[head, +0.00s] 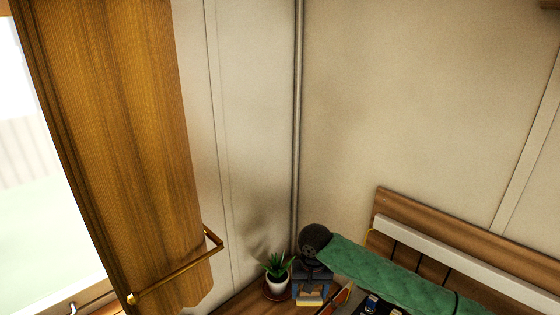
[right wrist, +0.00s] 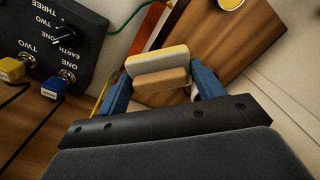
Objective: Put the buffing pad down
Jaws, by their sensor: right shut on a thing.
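The buffing pad (right wrist: 160,78) is a small block with a pale yellow layer and a tan layer. My right gripper (right wrist: 160,88) is shut on it, with one blue finger at each side. In the head view the right gripper (head: 311,291) is low in the middle, beside the corner, with the pad (head: 309,302) at its tip. A wooden surface (right wrist: 225,45) lies beyond the pad in the right wrist view. I cannot tell whether the pad touches it. My left gripper is not in view.
A potted plant (head: 277,274) stands just left of the right gripper. A black panel (right wrist: 50,35) with labelled switches and blue and yellow plugs is close on the left in the right wrist view. A wooden door (head: 120,130) with a brass rail stands at the left.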

